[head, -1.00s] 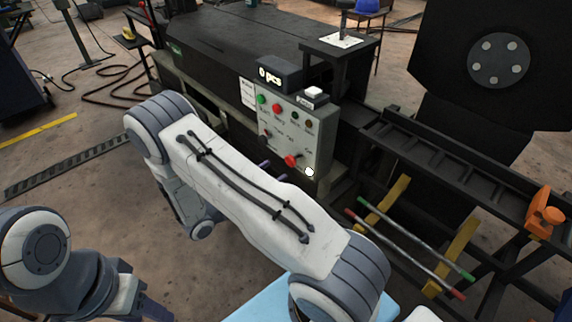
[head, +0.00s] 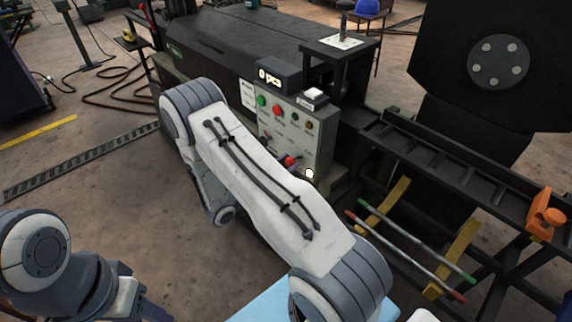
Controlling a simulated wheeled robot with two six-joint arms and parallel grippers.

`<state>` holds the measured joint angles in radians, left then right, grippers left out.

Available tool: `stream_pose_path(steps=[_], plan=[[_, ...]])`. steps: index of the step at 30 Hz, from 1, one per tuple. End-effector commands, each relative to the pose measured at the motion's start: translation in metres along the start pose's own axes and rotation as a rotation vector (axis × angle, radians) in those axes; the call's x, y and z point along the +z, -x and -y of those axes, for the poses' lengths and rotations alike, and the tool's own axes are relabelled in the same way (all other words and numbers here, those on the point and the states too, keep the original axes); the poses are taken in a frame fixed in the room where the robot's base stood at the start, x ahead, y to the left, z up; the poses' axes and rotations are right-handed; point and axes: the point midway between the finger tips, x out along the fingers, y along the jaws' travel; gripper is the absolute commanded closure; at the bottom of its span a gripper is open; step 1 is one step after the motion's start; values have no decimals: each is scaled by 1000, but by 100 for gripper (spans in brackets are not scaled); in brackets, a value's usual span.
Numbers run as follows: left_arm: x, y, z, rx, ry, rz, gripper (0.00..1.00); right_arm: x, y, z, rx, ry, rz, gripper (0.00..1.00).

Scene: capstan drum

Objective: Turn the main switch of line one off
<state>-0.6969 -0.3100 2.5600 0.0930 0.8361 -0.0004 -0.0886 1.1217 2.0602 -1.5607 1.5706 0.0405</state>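A grey control panel (head: 312,137) stands on the front of the dark machine, under a small display reading "0 pcs". A red rotary switch (head: 290,161) sits low on the panel and is partly hidden by my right arm. The fingers of my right gripper (head: 288,159) show only as small purple-grey tips close by this switch. Whether they touch it or are closed on it cannot be told. Most of this gripper is hidden behind my arm. My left arm shows at the lower left, but its gripper is out of view.
Green and red buttons (head: 277,111) sit higher on the panel, and a white label sheet (head: 247,94) hangs beside it. A conveyor frame (head: 450,165) with an orange block (head: 544,215) stands to the right. Red and green rods (head: 410,250) lie below it.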

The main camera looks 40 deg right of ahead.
Motion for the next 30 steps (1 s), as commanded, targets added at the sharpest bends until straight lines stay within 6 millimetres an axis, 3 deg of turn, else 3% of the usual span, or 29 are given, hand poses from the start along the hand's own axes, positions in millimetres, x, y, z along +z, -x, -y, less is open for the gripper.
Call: stream_pose_path(steps=[14,30], plan=[[-1,16,-1,0,0,0,50,2,1,0,0,148,-1,100],[-3,51,-4,0,0,0,50,1,1,-2,1,643,-1,100]])
